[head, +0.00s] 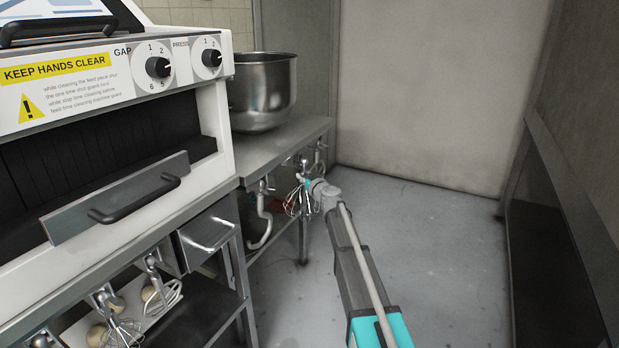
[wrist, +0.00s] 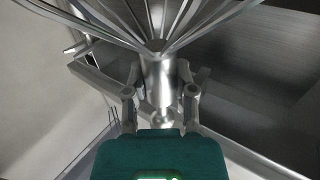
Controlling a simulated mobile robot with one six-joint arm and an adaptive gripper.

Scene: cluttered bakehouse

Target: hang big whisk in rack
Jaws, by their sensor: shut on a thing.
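The big whisk fills the top of the wrist view, its steel wires fanning out from a shiny metal neck (wrist: 157,80). My gripper (wrist: 160,85) is shut on this neck, one finger on each side. In the head view my gripper (head: 313,188) is beside the rack (head: 292,161) of hooks under the far steel table's edge. Whisk wires (head: 294,206) show just left of my gripper, below the rack. My gripper hides part of that whisk, and I cannot tell whether it touches a hook.
A white dough hook (head: 262,220) hangs left of my gripper. A steel bowl (head: 262,92) stands on the far table (head: 300,130). A large machine (head: 110,75) fills the left; a smaller whisk (head: 122,334) and a flat beater (head: 162,297) hang below it. The floor (head: 430,250) at right is clear.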

